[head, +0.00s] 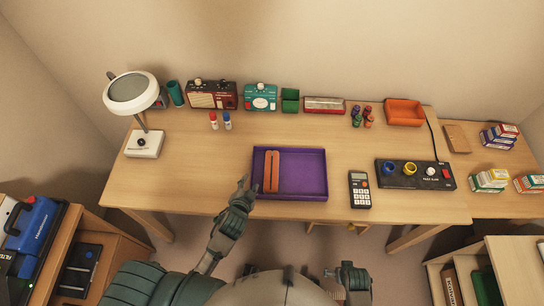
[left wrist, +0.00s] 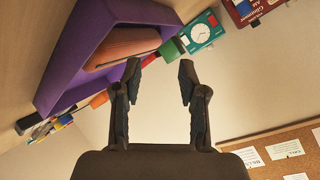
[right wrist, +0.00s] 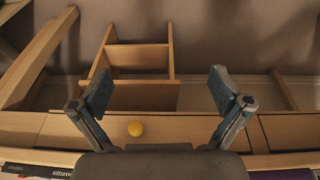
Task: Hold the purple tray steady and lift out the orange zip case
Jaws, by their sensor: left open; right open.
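The purple tray (head: 305,172) lies on the desk near its front edge, left of middle. The orange zip case (head: 271,171) is inside it, long and narrow, along the left part of the tray; a dark line runs down its length. My left gripper (head: 243,183) is open just outside the tray's left wall. In the left wrist view the fingers (left wrist: 160,72) are apart with nothing between them; the tray (left wrist: 72,62) and the case (left wrist: 125,45) show at upper left. My right gripper (head: 349,272) is in front of the desk, low and away from the tray; its fingers (right wrist: 160,84) are open and empty.
A calculator (head: 360,188) and a black panel with knobs (head: 415,175) stand right of the tray. Desk between tray and back row is clear.

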